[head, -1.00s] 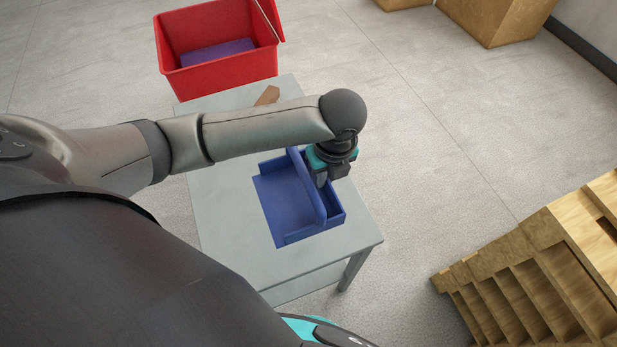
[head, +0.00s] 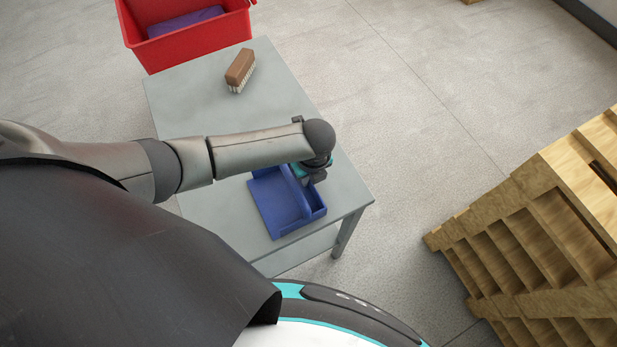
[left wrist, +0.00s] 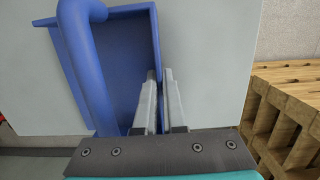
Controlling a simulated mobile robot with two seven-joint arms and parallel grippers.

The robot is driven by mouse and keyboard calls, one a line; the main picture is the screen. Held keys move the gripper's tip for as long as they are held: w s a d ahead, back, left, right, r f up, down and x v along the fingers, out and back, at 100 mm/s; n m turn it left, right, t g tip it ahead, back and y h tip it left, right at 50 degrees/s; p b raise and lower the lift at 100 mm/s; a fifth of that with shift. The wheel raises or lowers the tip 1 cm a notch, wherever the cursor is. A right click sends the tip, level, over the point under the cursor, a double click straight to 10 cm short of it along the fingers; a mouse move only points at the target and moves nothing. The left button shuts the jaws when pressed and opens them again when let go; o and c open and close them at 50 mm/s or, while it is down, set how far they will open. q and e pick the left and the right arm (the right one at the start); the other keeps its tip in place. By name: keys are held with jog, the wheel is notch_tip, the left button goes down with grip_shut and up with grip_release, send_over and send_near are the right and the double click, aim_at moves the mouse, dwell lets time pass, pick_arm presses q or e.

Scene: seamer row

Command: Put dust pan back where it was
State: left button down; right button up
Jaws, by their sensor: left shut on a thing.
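The blue dust pan (head: 272,208) is over the grey table (head: 185,95), near its front edge, with its open tray facing up. I cannot tell whether its underside touches the tabletop. My left gripper (head: 314,179) points down at the pan's right side. In the left wrist view its fingers (left wrist: 160,76) are closed on the thin side wall of the dust pan (left wrist: 122,62). The pan's rounded blue handle runs along the left of that view. My right gripper is not in view.
A brown brush with pale bristles (head: 240,69) lies on the table's far part. A red bin (head: 195,45) with something blue inside stands beyond the table. Wooden pallets (head: 540,225) stand at the right, with clear floor between.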

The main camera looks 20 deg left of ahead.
pick_arm(q)
jog(key=shift+f, duration=0.15)
jog(key=c, duration=1)
grip_release()
notch_tip(320, 180, up, 12)
jog(key=s+d+p, duration=0.1)
jog(key=p, duration=0.2)
